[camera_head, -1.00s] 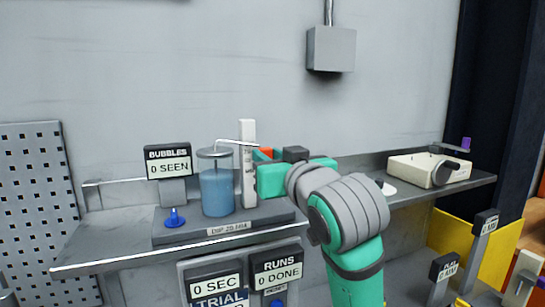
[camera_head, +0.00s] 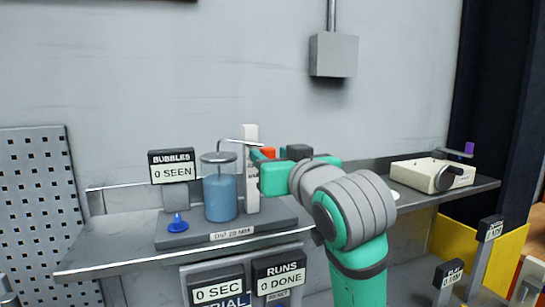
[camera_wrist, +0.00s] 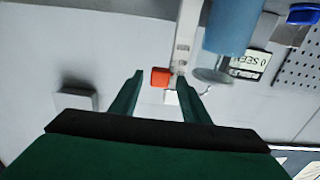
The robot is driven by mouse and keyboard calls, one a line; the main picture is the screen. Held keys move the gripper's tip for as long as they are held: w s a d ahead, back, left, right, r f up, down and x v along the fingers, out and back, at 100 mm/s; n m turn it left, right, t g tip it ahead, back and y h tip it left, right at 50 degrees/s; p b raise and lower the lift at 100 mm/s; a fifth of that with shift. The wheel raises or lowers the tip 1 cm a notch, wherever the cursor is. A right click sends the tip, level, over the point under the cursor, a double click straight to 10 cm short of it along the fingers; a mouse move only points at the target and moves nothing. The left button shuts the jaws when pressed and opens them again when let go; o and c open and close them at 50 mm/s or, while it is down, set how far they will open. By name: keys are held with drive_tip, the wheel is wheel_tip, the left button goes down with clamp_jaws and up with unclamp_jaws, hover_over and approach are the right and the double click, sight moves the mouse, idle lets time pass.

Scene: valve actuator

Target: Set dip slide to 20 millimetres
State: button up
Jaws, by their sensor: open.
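The dip slide has a white upright scale (camera_head: 251,170) beside a clear cylinder of blue liquid (camera_head: 220,197). An orange-red slide block (camera_head: 267,152) sits at the scale's right side, near its top. My gripper (camera_head: 264,163) is at the scale's right, partly hiding the block and lower scale. In the wrist view, which is upside down, my gripper (camera_wrist: 159,74) is open, with the red block (camera_wrist: 160,77) appearing between its fingertips. Contact cannot be told. The scale's marks are too small to read. A plate on the base (camera_head: 232,233) seems to read "DIP 20 MM".
A bubbles display (camera_head: 171,168) reads "0 SEEN", with a blue knob (camera_head: 177,224) below it. Displays under the shelf read "0 SEC" (camera_head: 218,291) and "0 DONE" (camera_head: 279,279). A cream box (camera_head: 431,174) stands on the shelf at right. A grey wall is behind.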

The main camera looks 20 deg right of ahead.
drive_tip(key=s, duration=1.1)
drive_tip(key=shift+d, duration=0.15)
drive_tip(key=shift+w, duration=0.1)
drive_tip(key=shift+d, duration=0.15)
